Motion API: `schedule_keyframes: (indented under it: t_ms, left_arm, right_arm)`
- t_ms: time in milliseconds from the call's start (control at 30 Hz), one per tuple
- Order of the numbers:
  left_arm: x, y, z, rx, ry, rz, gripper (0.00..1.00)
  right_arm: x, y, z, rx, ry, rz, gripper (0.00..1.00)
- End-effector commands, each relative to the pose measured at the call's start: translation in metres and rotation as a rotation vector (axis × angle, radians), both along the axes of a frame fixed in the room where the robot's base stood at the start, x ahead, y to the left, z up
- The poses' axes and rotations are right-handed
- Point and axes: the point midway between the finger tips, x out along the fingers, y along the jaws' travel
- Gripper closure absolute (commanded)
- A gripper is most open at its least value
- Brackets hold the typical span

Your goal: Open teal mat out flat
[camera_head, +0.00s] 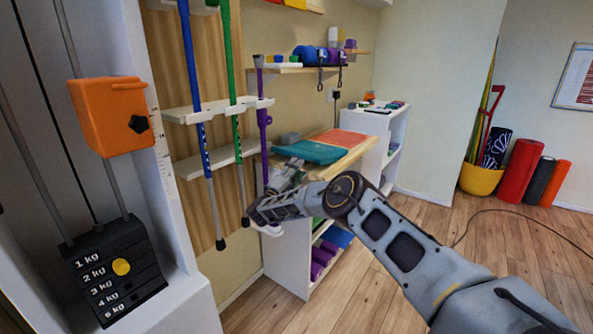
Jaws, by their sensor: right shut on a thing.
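The teal mat (318,152) lies on a light wooden top in the middle of the camera_head view, beside an orange-red mat. Its surface looks slightly uneven, and its near left edge is by my right gripper (294,165). My right arm comes in from the lower right and the gripper reaches up to that edge. The gripper is shut on the teal mat's edge; the fingertips are small and the exact grip is partly hidden. My left gripper is not in view.
The orange-red mat (339,138) lies behind the teal one on the wooden top (352,157). Poles hang in a wall rack (218,159) to the left. The wooden floor (420,217) is mostly clear, with a dark cable.

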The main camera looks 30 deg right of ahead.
Motion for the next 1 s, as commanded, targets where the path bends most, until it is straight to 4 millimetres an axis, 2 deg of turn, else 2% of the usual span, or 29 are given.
schedule_keyframes:
  t_ms: [33,167,1000]
  left_arm:
    - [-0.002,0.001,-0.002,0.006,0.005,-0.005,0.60]
    - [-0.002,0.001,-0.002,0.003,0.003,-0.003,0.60]
    - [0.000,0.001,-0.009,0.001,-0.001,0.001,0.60]
  right_arm:
    - [-0.001,-0.007,-0.002,0.005,0.006,-0.007,0.71]
    - [-0.001,-0.006,-0.004,0.005,0.007,-0.006,0.71]
    - [-0.006,0.013,-0.034,0.003,0.002,-0.001,0.71]
